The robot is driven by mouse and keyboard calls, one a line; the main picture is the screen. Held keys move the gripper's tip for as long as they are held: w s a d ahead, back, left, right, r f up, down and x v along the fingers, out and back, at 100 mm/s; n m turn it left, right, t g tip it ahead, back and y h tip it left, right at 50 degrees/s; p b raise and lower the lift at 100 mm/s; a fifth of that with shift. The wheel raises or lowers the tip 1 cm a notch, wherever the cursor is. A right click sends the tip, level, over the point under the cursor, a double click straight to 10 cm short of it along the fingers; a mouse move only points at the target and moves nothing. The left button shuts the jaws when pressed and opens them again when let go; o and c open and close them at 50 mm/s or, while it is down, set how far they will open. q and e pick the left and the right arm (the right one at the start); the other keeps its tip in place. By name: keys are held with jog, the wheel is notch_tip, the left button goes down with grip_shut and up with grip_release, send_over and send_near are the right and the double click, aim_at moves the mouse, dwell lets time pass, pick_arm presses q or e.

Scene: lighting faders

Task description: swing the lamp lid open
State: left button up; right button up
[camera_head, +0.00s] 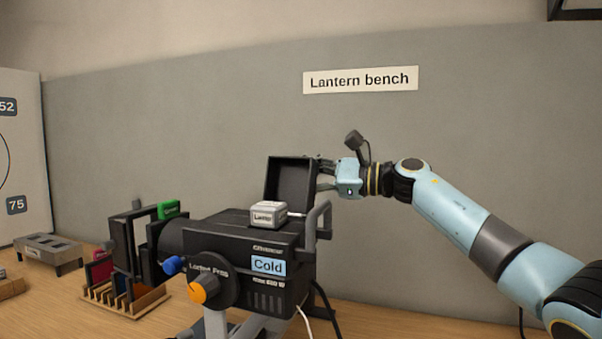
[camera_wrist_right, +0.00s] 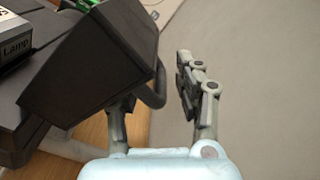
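The lamp lid (camera_head: 291,181) is a black, shallow box-like cover standing up, open, at the back of the black lantern (camera_head: 240,240). Its hollow inner side faces my head camera. It also shows large and tilted in the right wrist view (camera_wrist_right: 92,62). My right gripper (camera_head: 322,172) is at the lid's right edge, its fingers apart. In the wrist view the right gripper (camera_wrist_right: 158,88) has one finger partly hidden by the lid and the other clear of it; I cannot tell whether it touches. My left gripper is not in view.
A grey block labelled Lamp (camera_head: 268,214) sits on the lantern's top. A grey handle (camera_head: 318,221) rises at its right side. A wooden rack (camera_head: 126,298) with colour-tabbed frames and a grey slotted stand (camera_head: 48,252) are at left. A wall is behind.

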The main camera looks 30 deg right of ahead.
aim_at(275, 162)
jog(key=shift+c, duration=0.2)
jog(key=shift+s, duration=0.1)
grip_shut()
jog(key=shift+r, duration=0.1)
jog(key=shift+b, duration=0.35)
jog(key=r+n+b, duration=0.1)
jog(key=b, duration=0.2)
jog(key=s+a+r+n+b, duration=0.1)
jog(key=n+b, duration=0.1)
jog(key=b, duration=0.1)
jog(key=s+a+n+b, duration=0.1)
jog(key=b, duration=0.1)
jog(key=shift+a+r+n+b, duration=0.1)
jog(key=shift+r+n+b, duration=0.3)
jog(key=shift+s+a+r+n, duration=0.25)
jog(key=shift+r+n, duration=0.15)
jog(key=shift+r, duration=0.1)
